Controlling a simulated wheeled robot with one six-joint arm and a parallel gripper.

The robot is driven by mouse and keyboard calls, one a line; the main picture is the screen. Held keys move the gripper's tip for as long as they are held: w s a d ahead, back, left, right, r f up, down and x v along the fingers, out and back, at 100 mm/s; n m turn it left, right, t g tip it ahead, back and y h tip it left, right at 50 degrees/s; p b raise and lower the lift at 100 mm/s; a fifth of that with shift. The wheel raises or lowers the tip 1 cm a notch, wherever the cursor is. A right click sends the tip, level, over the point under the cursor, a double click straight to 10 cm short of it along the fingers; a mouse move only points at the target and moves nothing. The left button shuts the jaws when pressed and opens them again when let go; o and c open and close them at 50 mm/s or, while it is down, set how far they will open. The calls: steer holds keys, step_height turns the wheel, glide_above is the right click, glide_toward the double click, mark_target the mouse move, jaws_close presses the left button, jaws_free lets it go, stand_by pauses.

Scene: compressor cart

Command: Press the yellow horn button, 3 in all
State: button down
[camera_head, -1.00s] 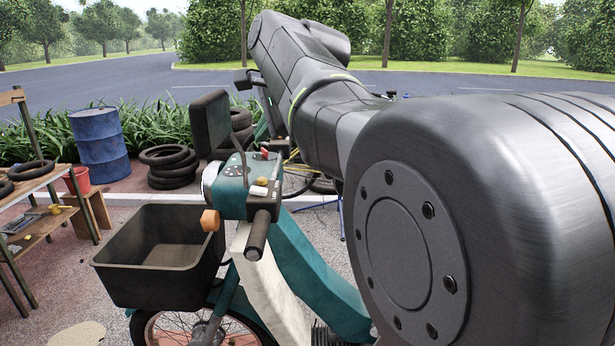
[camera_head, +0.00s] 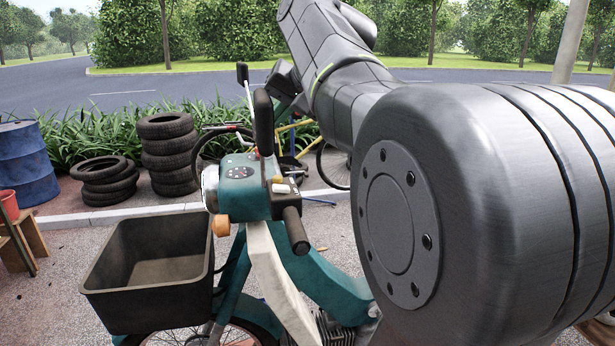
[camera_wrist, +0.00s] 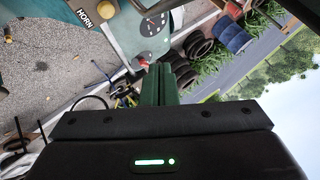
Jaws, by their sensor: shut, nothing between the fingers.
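The yellow horn button (camera_head: 277,179) sits on the dark switch housing by the moped's grip, next to a white label. In the wrist view the yellow button (camera_wrist: 107,10) is at the top edge, beside the white HORN label (camera_wrist: 84,20). My gripper's green fingers (camera_wrist: 168,72) are together and empty in the wrist view. They point past the teal dash, with the button up and to the left of them in the picture, apart from them. In the head view my arm reaches over behind the moped, and the fingertips are not clear there.
The teal moped (camera_head: 238,180) has a grip (camera_head: 295,230), an orange lamp (camera_head: 221,225), a dark mirror (camera_head: 263,122) and a front basket (camera_head: 150,265). Tyre stacks (camera_head: 168,150) and a blue barrel (camera_head: 25,165) stand behind.

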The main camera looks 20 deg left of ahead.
mark_target(277, 179)
steer(key=shift+d, duration=0.15)
stand_by(0.3)
step_height(277, 179, down, 9)
steer(key=b, duration=0.5)
steer(key=shift+r, duration=0.1)
stand_by(1.9)
steer(key=shift+f+b, duration=0.3)
steer(key=shift+f, duration=0.1)
steer(key=shift+f+b, duration=0.3)
steer(key=shift+f, duration=0.2)
stand_by(0.5)
steer(key=shift+r, duration=0.15)
steer(key=shift+r+p, duration=0.75)
steer(key=shift+p, duration=0.1)
